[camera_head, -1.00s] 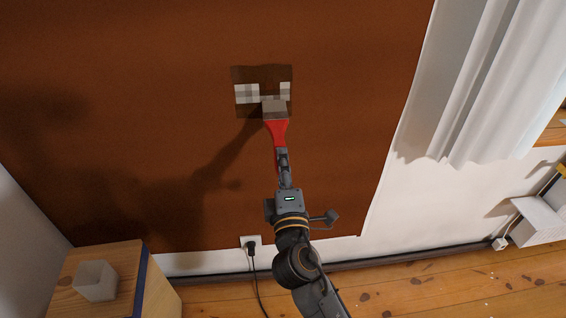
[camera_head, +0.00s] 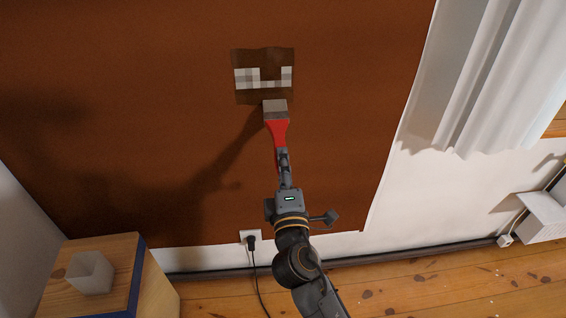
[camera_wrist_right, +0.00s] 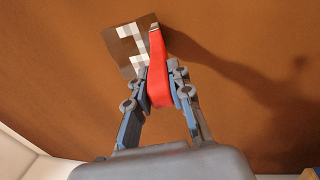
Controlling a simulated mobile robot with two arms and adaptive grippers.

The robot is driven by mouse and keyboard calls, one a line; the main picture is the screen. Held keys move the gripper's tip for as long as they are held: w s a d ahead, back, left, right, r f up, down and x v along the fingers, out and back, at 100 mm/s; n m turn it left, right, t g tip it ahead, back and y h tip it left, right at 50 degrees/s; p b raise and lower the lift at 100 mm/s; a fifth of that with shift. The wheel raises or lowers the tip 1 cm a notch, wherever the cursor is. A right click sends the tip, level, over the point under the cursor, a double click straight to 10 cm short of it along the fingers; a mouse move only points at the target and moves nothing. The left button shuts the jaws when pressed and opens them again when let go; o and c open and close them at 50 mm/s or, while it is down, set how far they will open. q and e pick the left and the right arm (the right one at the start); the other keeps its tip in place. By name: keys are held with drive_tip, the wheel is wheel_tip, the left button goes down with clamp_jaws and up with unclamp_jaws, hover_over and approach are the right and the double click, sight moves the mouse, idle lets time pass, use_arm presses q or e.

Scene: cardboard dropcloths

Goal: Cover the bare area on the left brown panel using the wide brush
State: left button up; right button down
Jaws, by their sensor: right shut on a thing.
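The brown panel (camera_head: 150,90) fills most of the head view. On it is a darker brown patch (camera_head: 262,55) with a pale grey-and-white checkered bare area (camera_head: 246,78), notched with dark brown at its upper middle. My right gripper (camera_head: 283,158) is shut on the red handle of the wide brush (camera_head: 277,131). The brush head points up and sits just below the bare area, at the dark patch's lower edge. I cannot tell if the bristles touch the panel. The right wrist view shows the gripper (camera_wrist_right: 163,80), the brush (camera_wrist_right: 158,60) and the bare area (camera_wrist_right: 136,42). My left gripper is not in view.
A socket with a plugged-in cable (camera_head: 251,242) is below the panel. A white curtain (camera_head: 500,80) hangs at the right. The panel around the patch is clear.

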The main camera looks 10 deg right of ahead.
drive_tip(key=shift+f, duration=0.25)
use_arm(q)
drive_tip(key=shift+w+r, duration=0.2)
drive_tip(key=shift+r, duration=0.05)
use_arm(e)
drive_tip(key=shift+s+f, duration=0.1)
drive_tip(key=shift+s, duration=0.25)
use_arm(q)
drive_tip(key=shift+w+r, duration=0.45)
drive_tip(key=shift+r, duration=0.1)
use_arm(e)
drive_tip(key=shift+s, duration=2.05)
